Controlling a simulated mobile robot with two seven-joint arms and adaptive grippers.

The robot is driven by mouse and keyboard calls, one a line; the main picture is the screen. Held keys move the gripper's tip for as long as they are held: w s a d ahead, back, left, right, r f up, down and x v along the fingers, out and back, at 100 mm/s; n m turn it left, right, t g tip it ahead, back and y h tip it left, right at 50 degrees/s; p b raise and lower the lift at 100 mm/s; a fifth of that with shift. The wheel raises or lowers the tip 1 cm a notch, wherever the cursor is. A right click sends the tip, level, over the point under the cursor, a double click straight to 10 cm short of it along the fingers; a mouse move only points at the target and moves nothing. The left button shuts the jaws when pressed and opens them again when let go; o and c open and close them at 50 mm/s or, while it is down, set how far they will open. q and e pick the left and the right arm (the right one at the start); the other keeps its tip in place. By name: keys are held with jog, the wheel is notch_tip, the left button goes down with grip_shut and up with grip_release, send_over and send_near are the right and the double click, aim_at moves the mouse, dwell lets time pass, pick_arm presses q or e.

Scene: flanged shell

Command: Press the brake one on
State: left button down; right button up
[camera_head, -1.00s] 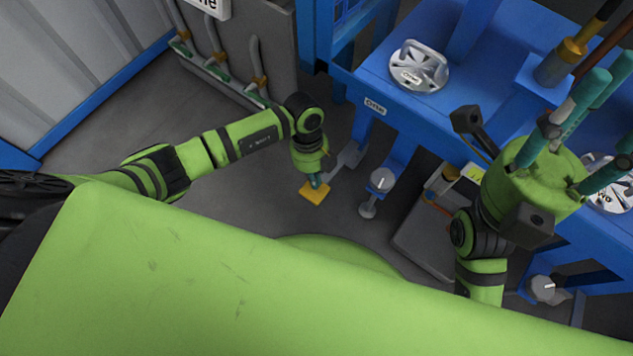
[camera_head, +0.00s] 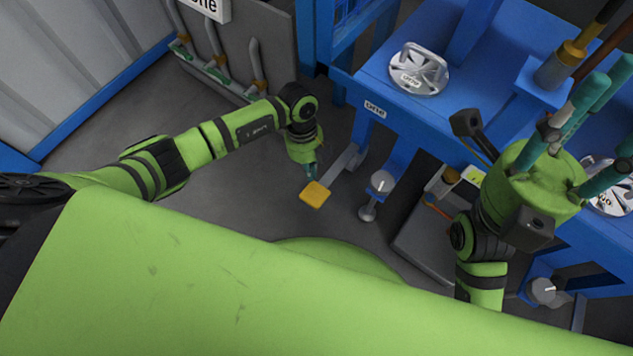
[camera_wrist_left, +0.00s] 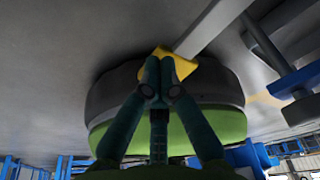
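The yellow pedal pad (camera_head: 315,194) sits at the end of a grey lever (camera_head: 345,166) below the bench front labelled "One" (camera_head: 375,108). My left gripper (camera_head: 311,171) points down at the pad's far edge in the head view. In the left wrist view its closed fingertips (camera_wrist_left: 159,64) overlap the yellow pad (camera_wrist_left: 183,65). I cannot tell whether they touch it. My right gripper (camera_head: 592,130) is raised over the right of the bench, its teal fingers spread and empty.
The blue bench (camera_head: 468,130) carries a silver flanged shell (camera_head: 419,70) and another at the right edge, partly hidden by my right gripper. A grey knob on a stand (camera_head: 382,184) is right of the lever. A grey cabinet with pipes (camera_head: 255,40) stands behind. Floor left of the pad is clear.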

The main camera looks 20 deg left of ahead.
pick_arm(q)
notch_tip(320, 180, up, 10)
dwell(0.6)
dwell(0.4)
